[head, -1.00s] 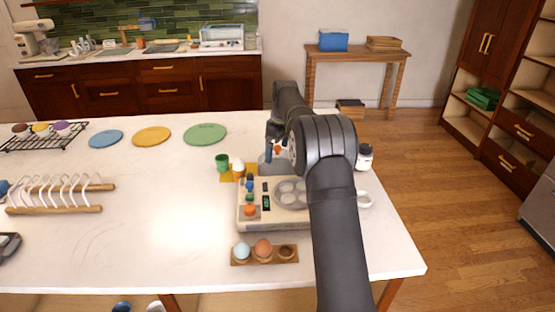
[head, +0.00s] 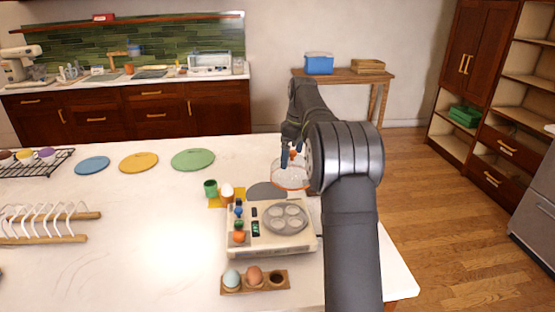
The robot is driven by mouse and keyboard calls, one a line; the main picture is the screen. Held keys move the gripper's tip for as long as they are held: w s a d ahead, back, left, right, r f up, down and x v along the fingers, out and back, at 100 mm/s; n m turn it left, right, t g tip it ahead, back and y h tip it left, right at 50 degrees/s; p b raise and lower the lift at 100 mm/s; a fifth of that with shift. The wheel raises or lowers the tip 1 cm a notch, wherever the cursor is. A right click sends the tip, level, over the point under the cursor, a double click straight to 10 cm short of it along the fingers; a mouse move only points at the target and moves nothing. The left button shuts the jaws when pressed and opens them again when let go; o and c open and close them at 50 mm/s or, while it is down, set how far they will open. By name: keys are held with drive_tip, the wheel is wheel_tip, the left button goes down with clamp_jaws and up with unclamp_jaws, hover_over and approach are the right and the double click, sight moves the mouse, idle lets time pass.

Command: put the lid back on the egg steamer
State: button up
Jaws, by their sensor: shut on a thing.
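The egg steamer (head: 245,245) is a cream box on the white table, with a round grey plate of egg cups (head: 285,219) on top and coloured controls on its left. The clear lid (head: 282,182), with an orange rim and orange knob, is behind the steamer. My gripper (head: 291,159) is shut on the lid's knob and seems to hold the lid above the table, right of a grey round mat (head: 262,189). My arm hides the lid's right part.
An egg tray (head: 233,286) with two eggs stands in front of the steamer. A green cup (head: 210,188) and an egg in a holder (head: 227,193) stand at its back left. Coloured discs (head: 193,160) and a white rack (head: 45,218) lie left. The table between is clear.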

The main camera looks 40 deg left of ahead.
drive_tip(key=shift+w+d+r, duration=0.2)
drive_tip(key=shift+d+r, duration=0.45)
drive_tip(key=shift+d, duration=0.3)
drive_tip(key=s+d+r, duration=0.2)
drive_tip(key=s+d, duration=0.3)
drive_tip(key=s, duration=0.9)
wheel_tip(320, 180, down, 6)
drive_tip(key=shift+w+d, duration=0.15)
drive_tip(key=shift+d, duration=0.1)
drive_tip(key=shift+f, duration=0.15)
idle(1.0)
drive_tip(key=o, duration=1.1)
wheel_tip(320, 180, up, 7)
idle(0.5)
